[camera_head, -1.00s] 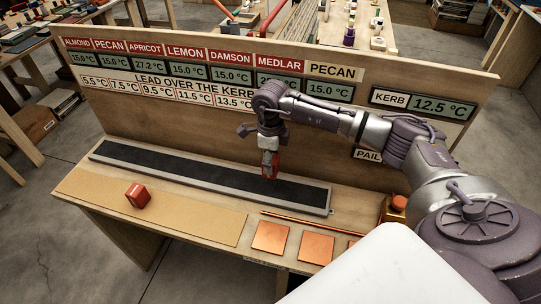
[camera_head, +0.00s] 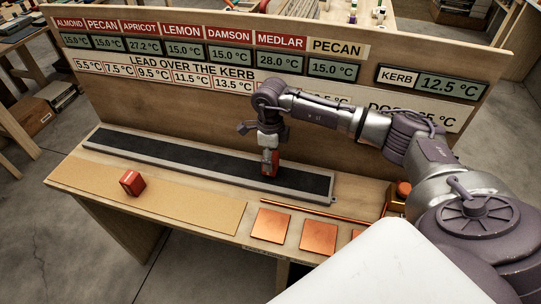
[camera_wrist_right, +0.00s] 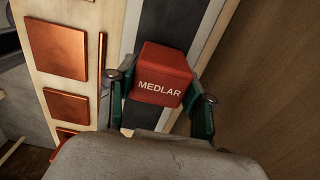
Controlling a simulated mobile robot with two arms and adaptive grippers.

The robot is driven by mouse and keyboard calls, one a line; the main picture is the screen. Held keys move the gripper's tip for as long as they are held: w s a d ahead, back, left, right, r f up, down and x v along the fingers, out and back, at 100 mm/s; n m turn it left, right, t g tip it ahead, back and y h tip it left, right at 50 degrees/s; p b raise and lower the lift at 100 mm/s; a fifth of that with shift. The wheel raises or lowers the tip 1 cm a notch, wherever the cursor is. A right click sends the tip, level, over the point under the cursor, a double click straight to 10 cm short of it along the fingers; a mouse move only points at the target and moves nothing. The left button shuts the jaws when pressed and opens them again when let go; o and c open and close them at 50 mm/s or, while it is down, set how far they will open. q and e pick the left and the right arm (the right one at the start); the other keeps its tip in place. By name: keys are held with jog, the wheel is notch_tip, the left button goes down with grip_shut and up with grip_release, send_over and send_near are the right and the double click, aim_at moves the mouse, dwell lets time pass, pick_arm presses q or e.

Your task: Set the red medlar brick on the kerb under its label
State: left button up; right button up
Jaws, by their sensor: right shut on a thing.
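My right gripper (camera_head: 269,158) is shut on the red medlar brick (camera_head: 270,169), over the dark strip of the kerb (camera_head: 190,162), right of its middle. In the right wrist view the brick (camera_wrist_right: 158,80), marked MEDLAR, sits between the two green-padded fingers of the gripper (camera_wrist_right: 160,98). The dark strip of the kerb (camera_wrist_right: 170,20) runs behind it. I cannot tell whether the brick touches the strip. The red MEDLAR label (camera_head: 281,42) is on the board above, with a 28.0 °C display (camera_head: 279,61) under it. My left gripper is not in view.
Another red brick (camera_head: 132,183) stands on the tan mat (camera_head: 200,213) at the front left. Copper plates (camera_head: 270,225) and a thin copper rod (camera_head: 300,211) lie at the front right. The upright board (camera_head: 190,98) closes off the back. The kerb's left part is clear.

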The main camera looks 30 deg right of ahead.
jog(key=shift+f, duration=0.45)
jog(key=shift+f+b, duration=0.45)
jog(key=shift+b, duration=0.05)
jog(key=o, duration=1.4)
jog(key=shift+o, duration=0.2)
notch_tip(320, 180, up, 12)
jog(key=shift+f, duration=0.1)
